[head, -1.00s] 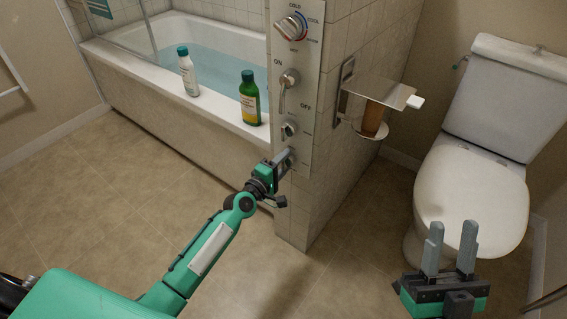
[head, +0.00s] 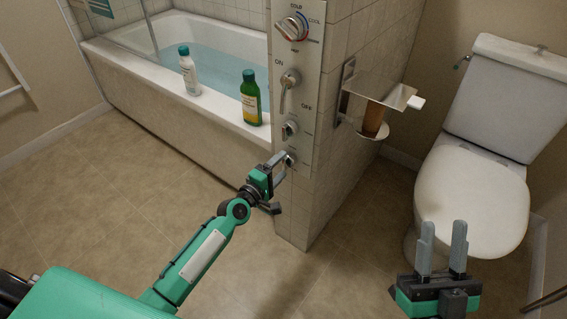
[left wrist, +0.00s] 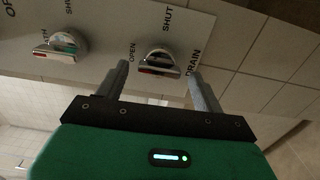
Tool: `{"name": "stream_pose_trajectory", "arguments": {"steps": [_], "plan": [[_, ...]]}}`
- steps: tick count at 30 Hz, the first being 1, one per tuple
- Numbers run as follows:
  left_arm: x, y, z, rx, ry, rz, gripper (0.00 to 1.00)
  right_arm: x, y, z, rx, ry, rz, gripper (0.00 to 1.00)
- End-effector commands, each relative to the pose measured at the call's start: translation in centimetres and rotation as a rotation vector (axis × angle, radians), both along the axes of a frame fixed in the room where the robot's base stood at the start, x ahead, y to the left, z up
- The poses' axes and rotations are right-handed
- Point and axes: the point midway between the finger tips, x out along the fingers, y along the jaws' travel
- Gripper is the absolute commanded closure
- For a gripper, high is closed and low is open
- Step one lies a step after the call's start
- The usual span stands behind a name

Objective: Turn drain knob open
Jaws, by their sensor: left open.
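The drain knob (head: 291,159) is the lowest control on the grey wall panel, and my left gripper partly covers it in the head view. In the left wrist view the knob (left wrist: 158,63) is a chrome dial with a bar handle and a red mark at the bar's left end, on the side of the "OPEN" label. "SHUT" is printed above it and "DRAIN" to its right. My left gripper (head: 280,163) is open at the knob, its fingertips on either side of it in the picture; contact cannot be told. My right gripper (head: 443,227) is open and empty before the toilet.
Just above is a similar knob (head: 289,130), then a lever (head: 288,83) and a temperature dial (head: 291,27). A white bottle (head: 188,74) and a green bottle (head: 250,100) stand on the tub rim. A paper holder (head: 385,95) juts out right of the panel; the toilet (head: 470,195) stands further right.

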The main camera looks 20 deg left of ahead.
Motion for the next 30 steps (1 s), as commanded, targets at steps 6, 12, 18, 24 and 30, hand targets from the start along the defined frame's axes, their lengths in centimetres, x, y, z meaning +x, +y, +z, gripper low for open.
{"name": "stream_pose_trajectory", "arguments": {"steps": [6, 12, 18, 24, 30], "plan": [[-4.5, 1.7, 0.0, 0.003, 0.001, 0.000, 0.31, 0.7, 0.5, -1.4, -0.022, 0.097, 0.011, 0.64], [-8.0, 2.9, 0.0, 0.002, 0.002, 0.000, 0.31, 1.0, 0.7, -1.9, -0.030, 0.129, 0.015, 0.64], [-10.0, 3.7, 0.0, 0.000, 0.000, 0.000, 0.31, 1.0, 0.7, -1.9, -0.030, 0.130, 0.015, 0.64], [-10.5, 3.8, 0.0, -0.002, 0.000, 0.001, 0.31, 1.0, 0.7, -1.9, -0.030, 0.129, 0.015, 0.64], [-10.5, 3.8, 0.0, -0.002, 0.000, 0.001, 0.31, 1.0, 0.7, -1.9, -0.029, 0.128, 0.015, 0.64]]}}
